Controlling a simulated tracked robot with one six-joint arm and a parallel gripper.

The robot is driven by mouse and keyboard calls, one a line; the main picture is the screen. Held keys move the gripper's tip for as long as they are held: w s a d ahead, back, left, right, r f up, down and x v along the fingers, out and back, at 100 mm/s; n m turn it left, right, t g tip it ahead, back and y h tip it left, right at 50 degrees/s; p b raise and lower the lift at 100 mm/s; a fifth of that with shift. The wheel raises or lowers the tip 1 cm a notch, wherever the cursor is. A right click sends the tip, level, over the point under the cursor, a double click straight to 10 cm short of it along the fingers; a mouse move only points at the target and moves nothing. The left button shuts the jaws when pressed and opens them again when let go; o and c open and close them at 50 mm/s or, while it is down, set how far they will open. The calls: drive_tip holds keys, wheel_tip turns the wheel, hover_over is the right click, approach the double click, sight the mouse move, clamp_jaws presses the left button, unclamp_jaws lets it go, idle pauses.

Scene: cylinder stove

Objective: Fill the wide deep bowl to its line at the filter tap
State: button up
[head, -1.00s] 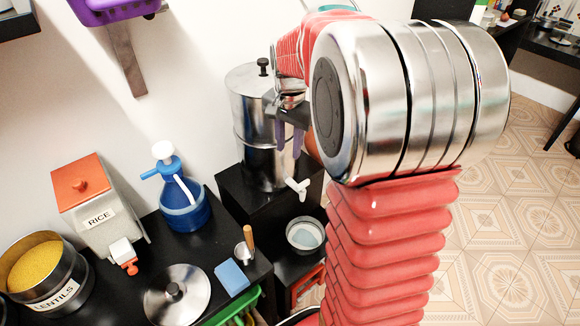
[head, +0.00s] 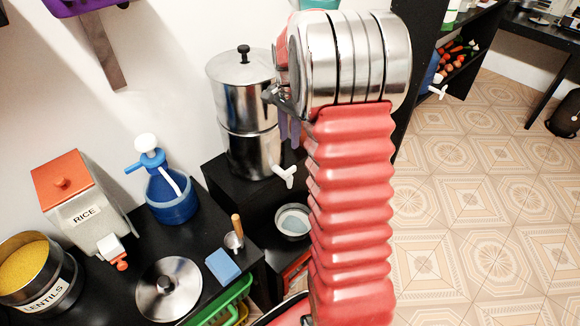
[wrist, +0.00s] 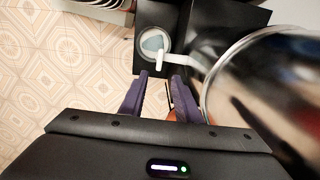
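The water filter (head: 250,135) is a tall steel cylinder on a raised black stand, with a white tap (head: 285,175) low on its side. The bowl (head: 292,234), metal-rimmed with a pale blue-grey inside, sits on a lower black surface below the tap. I cannot make out a line or water level. The wrist view shows the bowl (wrist: 142,43), the white tap (wrist: 190,60) partly over it, and the blurred filter (wrist: 255,85) at right. My gripper (wrist: 161,77) has its purple fingers apart, near the tap and apparently empty. In the head view my gripper (head: 289,132) is partly hidden by my arm.
The counter holds a rice dispenser (head: 85,205), a lentils tin (head: 40,290), a blue pump bottle (head: 172,200), a steel lid (head: 168,292) and a blue sponge (head: 222,265). Tiled floor (head: 480,200) is open at right.

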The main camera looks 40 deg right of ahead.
sight(289, 169)
wheel_tip(289, 169, down, 14)
drive_tip(key=shift+r, duration=0.25)
idle(0.4)
drive_tip(key=shift+c, duration=0.5)
clamp_jaws()
